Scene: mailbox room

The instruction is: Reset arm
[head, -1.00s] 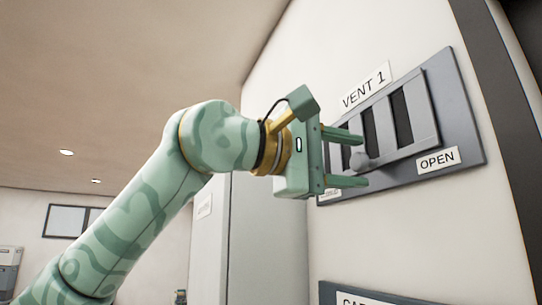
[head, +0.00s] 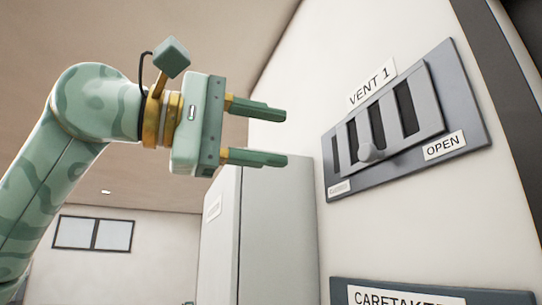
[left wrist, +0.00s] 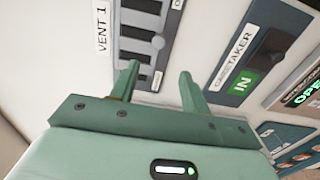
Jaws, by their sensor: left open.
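My left gripper (head: 286,138) is green with two parallel fingers. It is open and empty, in the upper left of the head view, with its fingers pointing right toward the wall. It stands clear of the VENT 1 panel (head: 470,100), a grey slatted vent with a round knob (head: 371,152) low on its slider and an OPEN label (head: 444,145) at the right. My right gripper is not in view.
A CARETAKER panel (head: 410,299) is on the wall below the vent; in the left wrist view it shows a green IN sign (left wrist: 243,83) and a dark knob (left wrist: 274,43). A pale tall cabinet (head: 275,235) stands behind. A window (head: 93,233) is far left.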

